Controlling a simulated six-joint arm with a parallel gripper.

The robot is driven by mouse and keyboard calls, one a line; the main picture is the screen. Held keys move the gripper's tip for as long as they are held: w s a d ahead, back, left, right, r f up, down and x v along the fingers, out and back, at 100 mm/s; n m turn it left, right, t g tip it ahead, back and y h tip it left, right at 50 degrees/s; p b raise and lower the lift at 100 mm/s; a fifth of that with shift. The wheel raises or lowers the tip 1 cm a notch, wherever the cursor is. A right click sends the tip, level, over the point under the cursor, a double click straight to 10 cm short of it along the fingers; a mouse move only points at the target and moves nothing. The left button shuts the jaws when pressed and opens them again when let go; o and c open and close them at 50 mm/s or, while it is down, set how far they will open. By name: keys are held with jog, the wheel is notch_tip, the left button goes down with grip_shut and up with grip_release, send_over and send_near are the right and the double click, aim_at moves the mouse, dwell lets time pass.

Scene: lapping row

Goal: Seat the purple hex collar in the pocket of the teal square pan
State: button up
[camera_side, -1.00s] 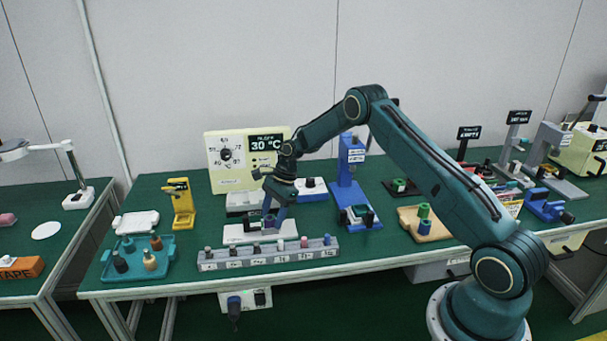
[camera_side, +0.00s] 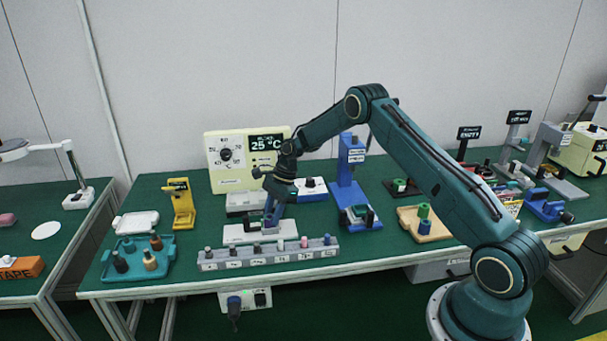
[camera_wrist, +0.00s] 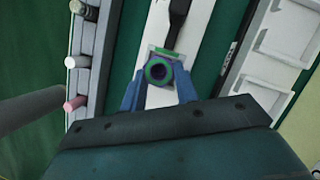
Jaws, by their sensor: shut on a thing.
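My gripper (camera_wrist: 158,82) is shut, with its blue fingers on both sides of a small ring-shaped piece. The purple hex collar (camera_wrist: 158,73) shows there as a dark purple ring around a dark hole. Green shows around it and just beyond it, apparently the teal square pan (camera_wrist: 165,52), on a white base (camera_wrist: 190,45). I cannot tell whether the collar is inside the pocket or above it. In the side view my gripper (camera_side: 270,224) is low over the white base (camera_side: 236,237), and its fingers hide most of the collar and pan.
A grey rack (camera_side: 268,257) with several small pegs stands in front of the white base. A teal tray (camera_side: 108,272) with bottles and a yellow stand (camera_side: 182,205) are at left. A blue press (camera_side: 347,185) stands at right, and a cream instrument (camera_side: 226,160) behind.

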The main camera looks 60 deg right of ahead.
notch_tip(320, 180, up, 10)
dwell(0.6)
jog(key=shift+d+f, duration=0.1)
jog(key=shift+d, duration=0.05)
jog(key=s+d+m+t+h, duration=0.1)
jog(key=s+d+m, duration=0.4)
jog(key=s+d, duration=1.5)
jog(key=shift+s+d+m+t, duration=0.15)
jog(key=shift+d+m+t, duration=0.15)
jog(key=shift+m+t, duration=0.15)
jog(key=shift+f, duration=0.15)
jog(key=shift+f, duration=2.75)
jog(key=shift+f, duration=1.4)
jog(key=o, duration=1.1)
jog(key=shift+c, duration=0.2)
